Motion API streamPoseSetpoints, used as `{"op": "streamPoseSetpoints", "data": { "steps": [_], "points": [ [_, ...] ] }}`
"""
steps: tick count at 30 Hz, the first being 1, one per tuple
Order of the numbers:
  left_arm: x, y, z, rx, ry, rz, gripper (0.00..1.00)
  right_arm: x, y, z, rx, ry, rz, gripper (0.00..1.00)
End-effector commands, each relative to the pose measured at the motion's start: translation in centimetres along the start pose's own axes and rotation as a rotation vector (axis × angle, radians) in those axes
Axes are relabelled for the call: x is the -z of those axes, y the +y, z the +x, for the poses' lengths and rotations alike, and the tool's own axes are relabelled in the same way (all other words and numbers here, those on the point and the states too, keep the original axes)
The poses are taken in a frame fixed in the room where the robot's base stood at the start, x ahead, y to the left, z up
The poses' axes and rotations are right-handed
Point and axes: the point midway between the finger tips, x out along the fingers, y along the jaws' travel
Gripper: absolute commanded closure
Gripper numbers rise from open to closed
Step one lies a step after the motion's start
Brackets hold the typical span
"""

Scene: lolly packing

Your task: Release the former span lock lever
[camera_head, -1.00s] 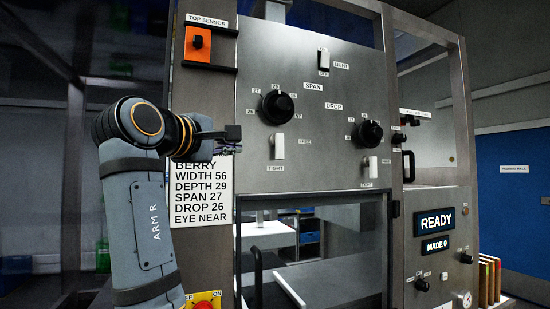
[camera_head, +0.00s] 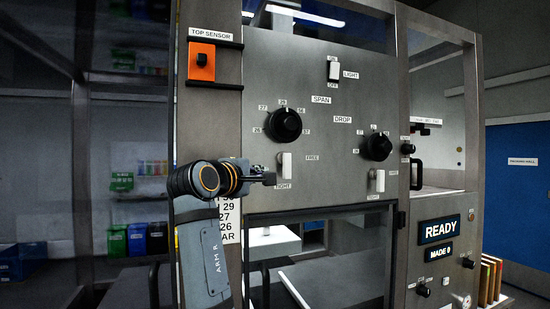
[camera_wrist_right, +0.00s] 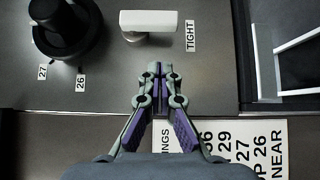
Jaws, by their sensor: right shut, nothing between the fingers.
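The span lock lever (camera_head: 286,165) is a white lever on the grey panel, below the black SPAN knob (camera_head: 284,125). It stands roughly upright, with a FREE label at its upper right and a TIGHT label at its lower end. My right gripper (camera_head: 270,179) is shut and empty, just left of the lever's lower end. In the right wrist view the lever (camera_wrist_right: 150,20) lies beyond the shut fingertips (camera_wrist_right: 157,72), with a visible gap of panel between them in the picture. I cannot tell whether they touch in depth. My left gripper is not in view.
A second white lever (camera_head: 377,181) sits under the DROP knob (camera_head: 376,147) at the right. A white light switch (camera_head: 334,72) is above. An orange top sensor (camera_head: 201,62) is on the left post. My right forearm partly covers the settings card (camera_head: 231,222).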

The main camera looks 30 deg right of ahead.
Motion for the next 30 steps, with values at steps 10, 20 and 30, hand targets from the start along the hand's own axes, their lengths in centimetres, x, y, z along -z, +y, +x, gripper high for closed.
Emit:
{"op": "streamPoseSetpoints", "data": {
  "steps": [10, 20, 30],
  "points": [
    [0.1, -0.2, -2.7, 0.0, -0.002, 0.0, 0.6, -2.7, 0.1, 2.9, 0.001, 0.0, 0.001, 1.0],
    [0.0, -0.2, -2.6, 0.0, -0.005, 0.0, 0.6, -2.8, -0.1, 2.9, 0.001, 0.001, 0.0, 1.0],
    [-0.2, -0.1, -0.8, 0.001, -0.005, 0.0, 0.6, -3.9, -0.6, 2.5, -0.075, 0.001, -0.074, 1.0]
  ]
}}
